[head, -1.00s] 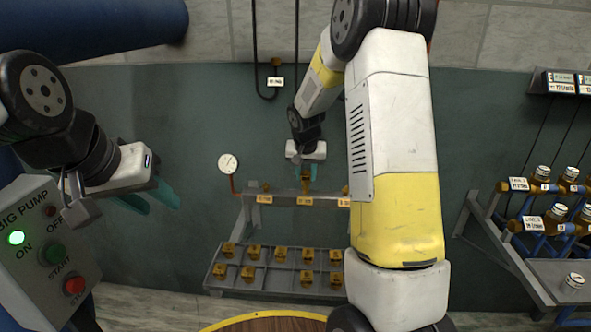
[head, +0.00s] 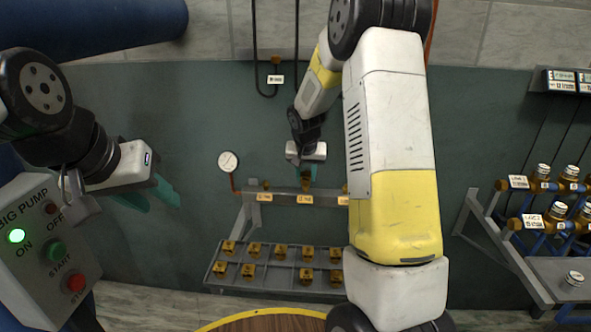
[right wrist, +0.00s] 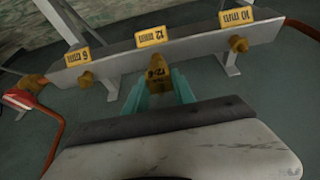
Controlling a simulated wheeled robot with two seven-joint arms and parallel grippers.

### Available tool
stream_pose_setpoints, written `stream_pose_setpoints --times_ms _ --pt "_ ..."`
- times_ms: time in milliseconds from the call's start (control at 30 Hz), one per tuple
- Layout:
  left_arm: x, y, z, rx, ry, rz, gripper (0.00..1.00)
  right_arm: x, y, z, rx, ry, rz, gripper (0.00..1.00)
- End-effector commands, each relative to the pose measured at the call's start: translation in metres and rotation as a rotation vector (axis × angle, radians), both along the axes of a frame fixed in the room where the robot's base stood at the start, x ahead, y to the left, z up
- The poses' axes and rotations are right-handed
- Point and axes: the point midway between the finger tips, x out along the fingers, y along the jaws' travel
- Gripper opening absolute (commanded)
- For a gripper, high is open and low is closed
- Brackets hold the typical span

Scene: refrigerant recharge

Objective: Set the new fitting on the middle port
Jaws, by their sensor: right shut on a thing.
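The manifold rail (head: 283,197) carries three ports with yellow labels. In the right wrist view the middle label (right wrist: 168,34) appears to read 12 mm, between the 6 mm port (right wrist: 86,79) and the 10 mm port (right wrist: 238,44). My right gripper (right wrist: 160,80) is shut on a brass fitting (right wrist: 157,64) right at the middle port. The fitting hides part of the port, so I cannot tell whether it is seated. In the head view my right gripper (head: 306,168) is just above the rail's middle. My left gripper (head: 152,196) is open and empty, at the left.
A tray (head: 225,284) of several brass fittings is below the rail. A pressure gauge (head: 228,162) is at its left. The pump control box (head: 50,235) stands at lower left, a valve rack (head: 540,230) at right. My right arm covers the rail's right part.

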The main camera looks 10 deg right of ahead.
Motion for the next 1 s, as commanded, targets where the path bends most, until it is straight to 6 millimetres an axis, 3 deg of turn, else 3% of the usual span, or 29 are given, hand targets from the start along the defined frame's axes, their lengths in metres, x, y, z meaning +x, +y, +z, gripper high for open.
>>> stream_pose_setpoints --times_ms 200,233,333,667,1000 --pt "0.0 0.0 0.0 0.0 0.0 0.0 0.39 0.0 0.0 -0.006 0.0 0.0 0.001 0.0" --pt "0.0 0.0 0.0 0.0 0.0 0.0 0.39 0.0 0.0 -0.005 0.001 -0.001 0.0 0.36" --pt "0.0 0.0 0.0 0.0 0.0 0.0 0.39 0.0 0.0 -0.005 0.001 -0.001 0.0 0.56" --pt "0.0 0.0 0.0 0.0 0.0 0.0 0.39 0.0 0.0 -0.004 0.0 0.0 0.0 0.56" --pt "0.0 0.0 0.0 0.0 0.0 0.0 0.39 -0.018 0.006 0.043 0.001 -0.004 0.001 0.56"
